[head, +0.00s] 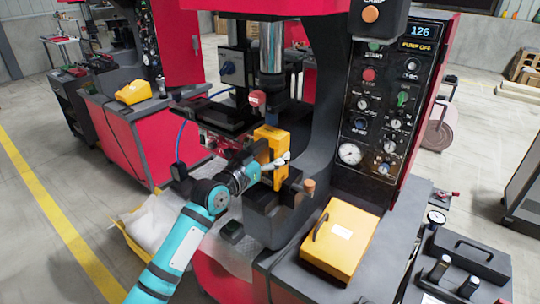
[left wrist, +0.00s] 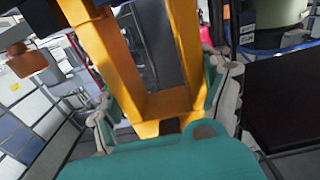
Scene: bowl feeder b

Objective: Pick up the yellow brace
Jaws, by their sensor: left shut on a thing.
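The yellow brace (head: 272,142) is an upright yellow frame in front of the press column in the head view. In the left wrist view the yellow brace (left wrist: 188,50) shows as a U shape with two bars joined by a crosspiece close to my palm. My left gripper (head: 275,166) is shut on it from the left and front. Its fingers lie on both sides of the brace in the left wrist view (left wrist: 165,112). I cannot tell whether the brace touches the press bed beneath it. My right gripper is in neither view.
The red and black press has a control panel (head: 378,110) at right. A yellow box (head: 341,238) sits on the grey bench at front right, near a black case (head: 468,254). A wooden-tipped lever (head: 308,187) sticks out close to my gripper. White wrapping (head: 165,228) lies at left.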

